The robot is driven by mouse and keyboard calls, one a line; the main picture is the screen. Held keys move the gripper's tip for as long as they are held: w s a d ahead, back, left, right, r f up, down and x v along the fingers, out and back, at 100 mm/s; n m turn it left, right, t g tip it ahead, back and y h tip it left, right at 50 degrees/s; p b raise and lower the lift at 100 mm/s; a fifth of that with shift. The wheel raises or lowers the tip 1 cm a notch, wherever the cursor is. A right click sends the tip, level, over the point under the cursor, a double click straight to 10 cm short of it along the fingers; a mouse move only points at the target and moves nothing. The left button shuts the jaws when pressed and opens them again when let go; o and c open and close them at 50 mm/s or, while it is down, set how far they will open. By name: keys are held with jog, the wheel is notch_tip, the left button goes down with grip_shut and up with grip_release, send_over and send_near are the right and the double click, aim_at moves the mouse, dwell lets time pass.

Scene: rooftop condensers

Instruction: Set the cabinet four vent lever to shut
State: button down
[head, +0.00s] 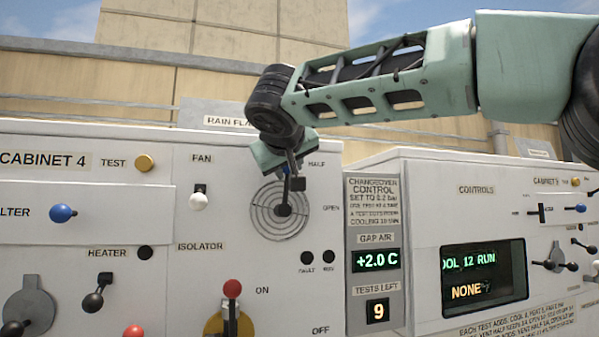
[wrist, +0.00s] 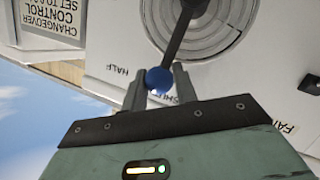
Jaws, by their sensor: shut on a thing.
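The cabinet 4 vent is a round ringed grille (head: 266,222) on the white cabinet front, below my arm. Its dark lever (head: 284,209) points up from the hub; in the wrist view the rod (wrist: 176,45) ends in a blue knob (wrist: 159,80). My gripper (head: 292,178) is shut on this knob, with one finger on each side in the wrist view (wrist: 160,77). HALF is printed at the upper right of the grille and OPEN at its right. In the wrist view a label beside the knob is partly hidden by the fingers. The head view hides the knob.
Close by are a white-knobbed FAN switch (head: 198,200), a red-knobbed isolator lever (head: 232,289) and a blue FILTER knob (head: 62,213). A grey panel with a GAP AIR display (head: 376,261) stands right of the vent. Further right is the controls cabinet (head: 420,200).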

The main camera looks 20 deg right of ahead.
jog(key=shift+a+n+b, duration=0.4)
jog(key=shift+a, duration=0.05)
jog(key=shift+h, duration=0.4)
jog(key=c, duration=1.1)
grip_release()
jog(key=shift+c, duration=0.2)
jog(key=b+v, duration=0.4)
jog(key=v, duration=1.3)
jog(key=shift+s, duration=0.35)
jog(key=shift+d, duration=0.1)
